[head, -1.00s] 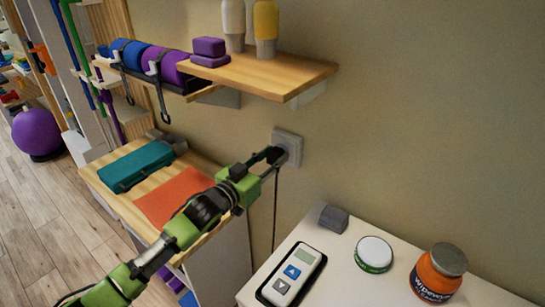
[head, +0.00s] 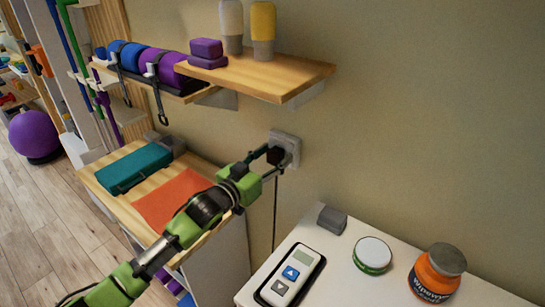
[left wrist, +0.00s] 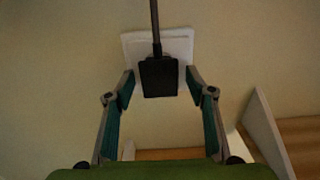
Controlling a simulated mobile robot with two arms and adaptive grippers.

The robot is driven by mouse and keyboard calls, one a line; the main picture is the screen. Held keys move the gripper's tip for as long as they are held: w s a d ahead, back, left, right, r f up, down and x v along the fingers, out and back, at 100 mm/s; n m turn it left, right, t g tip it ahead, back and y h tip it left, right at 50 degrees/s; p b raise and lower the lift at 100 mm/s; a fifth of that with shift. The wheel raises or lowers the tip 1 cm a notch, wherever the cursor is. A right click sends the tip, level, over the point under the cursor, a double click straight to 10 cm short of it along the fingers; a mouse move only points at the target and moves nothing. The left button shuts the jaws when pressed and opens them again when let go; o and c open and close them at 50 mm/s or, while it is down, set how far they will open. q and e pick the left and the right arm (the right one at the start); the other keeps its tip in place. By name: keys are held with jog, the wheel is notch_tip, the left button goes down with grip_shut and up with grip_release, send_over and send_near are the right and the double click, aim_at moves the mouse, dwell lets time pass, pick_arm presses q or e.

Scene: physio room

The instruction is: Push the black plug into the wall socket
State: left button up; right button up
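The white wall socket (head: 291,143) is on the wall below the wooden shelf. It also shows in the left wrist view (left wrist: 183,42). The black plug (head: 275,156) is at the front of the socket, its cord hanging down the wall. In the left wrist view the plug (left wrist: 158,80) covers the lower middle of the socket plate. Whether it is fully seated I cannot tell. My left gripper (head: 275,160) is open, its fingers on either side of the plug with a gap on both sides in the left wrist view. My right gripper is not in view.
A wooden shelf (head: 285,75) with bottles and purple blocks juts out above the socket. A white table (head: 340,270) at lower right holds a remote-like device (head: 290,274), a tin (head: 372,255) and an orange jar (head: 437,273). A cabinet with a teal case (head: 135,167) stands left.

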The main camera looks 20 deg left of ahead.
pick_arm(q)
jog(key=v, duration=1.2)
jog(key=shift+a, duration=0.1)
dwell(0.4)
